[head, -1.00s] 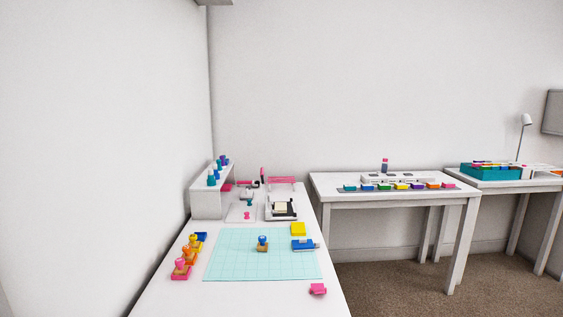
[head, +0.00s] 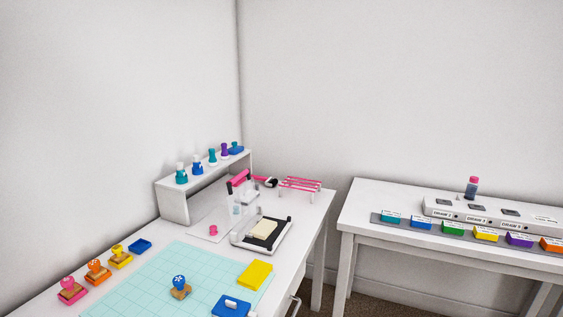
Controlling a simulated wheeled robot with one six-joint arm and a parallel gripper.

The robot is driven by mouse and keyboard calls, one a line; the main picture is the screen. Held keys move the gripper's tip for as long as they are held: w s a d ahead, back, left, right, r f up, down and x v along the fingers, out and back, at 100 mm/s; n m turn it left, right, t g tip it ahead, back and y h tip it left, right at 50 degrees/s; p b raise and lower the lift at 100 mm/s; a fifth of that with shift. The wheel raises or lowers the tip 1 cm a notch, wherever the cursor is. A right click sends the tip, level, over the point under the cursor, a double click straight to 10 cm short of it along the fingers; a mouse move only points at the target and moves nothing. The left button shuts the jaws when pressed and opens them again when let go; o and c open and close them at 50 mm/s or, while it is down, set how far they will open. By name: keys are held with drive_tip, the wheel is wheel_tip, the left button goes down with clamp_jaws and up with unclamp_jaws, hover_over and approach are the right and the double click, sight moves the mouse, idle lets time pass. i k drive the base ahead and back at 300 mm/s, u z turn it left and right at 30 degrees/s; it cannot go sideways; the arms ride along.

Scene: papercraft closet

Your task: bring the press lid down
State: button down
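The press (head: 246,240) stands on the white desk. A pale, see-through flat panel (head: 206,222) with a pink knob (head: 213,230) lies to the left of the base. It looks like the press lid folded open, away from the card; its hinge is too small to make out. My gripper is in no view, so its state and its distance from the lid do not show.
A white shelf (head: 175,205) with several small bottles stands behind. A pink rack (head: 300,184) sits at the desk's far end. A teal mat (head: 185,270), stamps, a yellow pad (head: 256,273) and a blue item (head: 231,305) lie in front. A second table (head: 350,213) stands right.

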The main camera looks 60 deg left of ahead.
sight(247, 171)
drive_tip(key=i, duration=0.35)
drive_tip(key=u, duration=2.4)
drive_tip(key=i, duration=1.65)
drive_tip(key=z, duration=0.05)
